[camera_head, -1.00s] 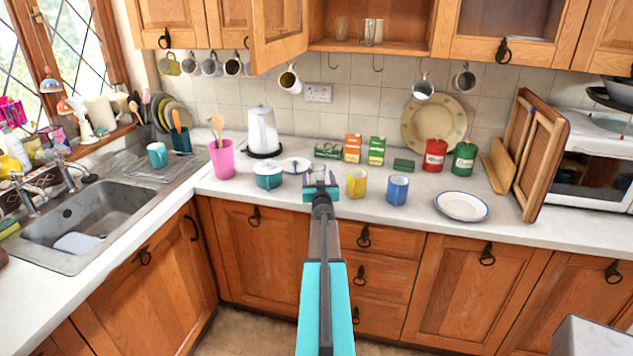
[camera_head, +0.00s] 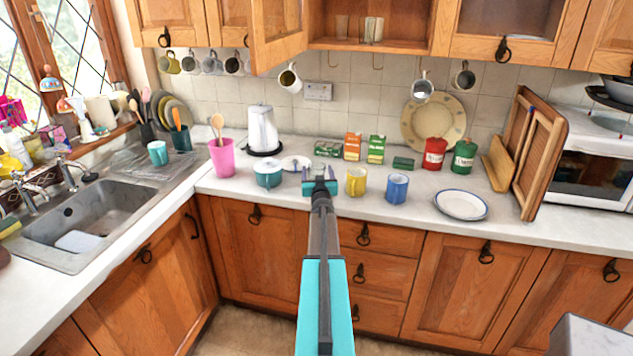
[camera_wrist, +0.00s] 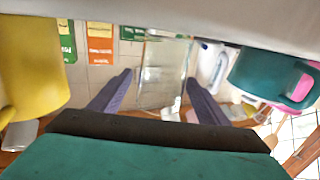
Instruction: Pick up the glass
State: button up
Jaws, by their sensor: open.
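A clear drinking glass (camera_wrist: 165,62) stands on the counter, shown upside down in the wrist view. In the head view the glass (camera_head: 319,171) is small and partly covered by my gripper. My gripper (camera_head: 319,177) is open and low over the counter, between the teal pot and the yellow mug. In the wrist view its two dark fingers (camera_wrist: 158,78) point toward the glass, one on each side. I cannot tell whether either finger touches it.
A teal pot (camera_head: 267,175) is close on the left and a yellow mug (camera_head: 356,183) close on the right. A blue mug (camera_head: 397,189) and a plate (camera_head: 461,204) are farther right. Small boxes (camera_head: 352,147) stand behind. More glasses (camera_head: 373,31) are in the cupboard.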

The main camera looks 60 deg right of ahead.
jog(key=c, duration=1.3)
jog(key=shift+r, duration=0.15)
jog(key=shift+r, duration=1.4)
jog(key=shift+s+a+r, duration=0.15)
jog(key=shift+r, duration=0.15)
jog(key=s+a, duration=0.3)
jog(key=s, duration=0.1)
jog(key=s+a+r, duration=0.1)
jog(key=s+a, duration=0.2)
jog(key=s, duration=0.1)
jog(key=s+a, duration=0.3)
jog(key=s, duration=0.1)
jog(key=shift+a+r, duration=0.15)
jog(key=shift+a, duration=0.25)
